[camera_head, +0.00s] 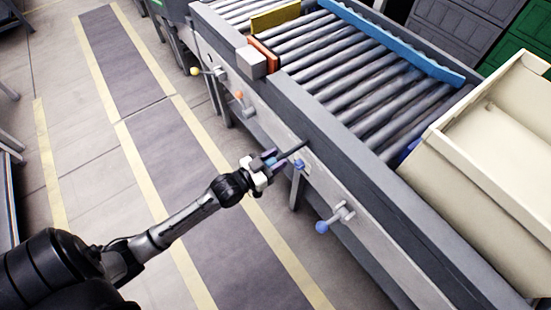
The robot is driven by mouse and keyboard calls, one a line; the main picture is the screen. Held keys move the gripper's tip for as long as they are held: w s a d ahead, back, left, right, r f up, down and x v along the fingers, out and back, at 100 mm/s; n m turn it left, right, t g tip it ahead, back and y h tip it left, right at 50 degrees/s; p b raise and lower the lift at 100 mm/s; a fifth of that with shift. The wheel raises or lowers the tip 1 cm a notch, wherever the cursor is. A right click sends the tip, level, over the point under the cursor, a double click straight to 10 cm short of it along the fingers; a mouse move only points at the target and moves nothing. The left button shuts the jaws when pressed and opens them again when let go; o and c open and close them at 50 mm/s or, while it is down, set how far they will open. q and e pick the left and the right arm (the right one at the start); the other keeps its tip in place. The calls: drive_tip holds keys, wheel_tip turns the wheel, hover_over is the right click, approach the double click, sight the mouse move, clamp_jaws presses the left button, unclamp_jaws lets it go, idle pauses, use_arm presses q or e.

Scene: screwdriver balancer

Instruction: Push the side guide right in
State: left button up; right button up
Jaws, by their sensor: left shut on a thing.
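A long blue side guide (392,40) lies along the far edge of the roller conveyor (340,75). My left gripper (274,160) is at the conveyor's near side wall, beside a dark rod (292,149) that reaches to the wall. Its jaws are shut on a small light-blue piece at the near end of this rod; the fingers hide most of it. Whether the rod joins the blue guide cannot be seen. My right gripper is out of view.
Levers with a yellow knob (194,71), an orange knob (239,94) and a blue knob (322,227) stick out from the near wall. A cream bin (480,150) stands at the right.

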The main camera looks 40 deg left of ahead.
use_arm(q)
clamp_jaws()
drive_tip(key=shift+w+r, duration=0.1)
drive_tip(key=shift+w, duration=0.1)
drive_tip(key=p+x, duration=0.2)
drive_tip(key=x, duration=0.4)
drive_tip(key=shift+w+d, duration=0.1)
drive_tip(key=shift+w, duration=0.2)
drive_tip(key=o, duration=0.8)
unclamp_jaws()
drive_tip(key=shift+c, duration=0.2)
drive_tip(key=p+v, duration=0.3)
drive_tip(key=v, duration=1.1)
drive_tip(key=shift+p, duration=0.35)
